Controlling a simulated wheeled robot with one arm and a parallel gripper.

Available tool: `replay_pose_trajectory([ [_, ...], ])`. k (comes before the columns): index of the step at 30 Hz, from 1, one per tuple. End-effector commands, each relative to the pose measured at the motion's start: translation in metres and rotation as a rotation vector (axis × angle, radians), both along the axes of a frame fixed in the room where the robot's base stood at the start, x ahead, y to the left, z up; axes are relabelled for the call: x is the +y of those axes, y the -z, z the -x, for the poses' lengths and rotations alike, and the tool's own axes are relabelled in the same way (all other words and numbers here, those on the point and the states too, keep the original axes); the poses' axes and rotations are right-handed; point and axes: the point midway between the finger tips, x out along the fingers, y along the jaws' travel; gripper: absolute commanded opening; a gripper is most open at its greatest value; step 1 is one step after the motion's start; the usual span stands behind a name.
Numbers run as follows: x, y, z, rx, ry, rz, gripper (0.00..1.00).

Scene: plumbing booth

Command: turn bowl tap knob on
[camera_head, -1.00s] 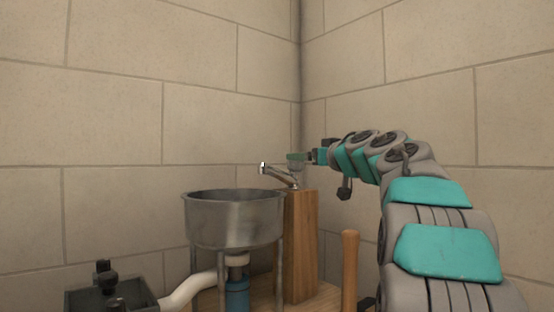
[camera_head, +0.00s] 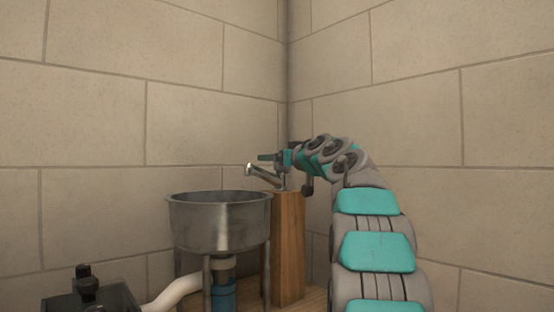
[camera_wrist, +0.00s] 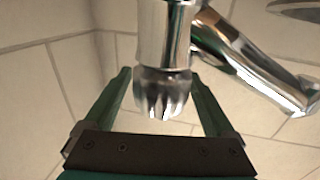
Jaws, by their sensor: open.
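The chrome bowl tap shows in the head view with its spout (camera_head: 262,174) reaching left over the metal bowl (camera_head: 220,228) from the top of a wooden post (camera_head: 287,250). In the wrist view the fluted chrome tap knob (camera_wrist: 163,96) sits between my gripper's two green fingers, and the spout (camera_wrist: 255,68) runs off to the right. My gripper (camera_wrist: 158,76) is open around the knob, with a visible gap on each side. In the head view my gripper (camera_head: 268,157) is at the tap's top, and it hides the knob there.
A dark box (camera_head: 92,296) with a black fitting stands at the lower left. A white pipe (camera_head: 172,292) and a blue fitting (camera_head: 223,295) are below the bowl. Block walls meet in a corner close behind the post.

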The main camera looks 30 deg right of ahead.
Motion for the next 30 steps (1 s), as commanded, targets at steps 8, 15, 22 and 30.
replay_pose_trajectory([
  [8,-0.0002,-0.0002,-0.0013,-0.001,0.0,-0.001,0.9],
  [15,-0.0004,-0.0003,-0.0012,-0.001,0.0,0.0,0.67],
  [22,-0.0004,-0.0004,-0.0011,-0.001,0.0,0.0,0.41],
  [30,-0.0005,-0.0004,-0.001,-0.001,0.0,0.0,0.11],
])
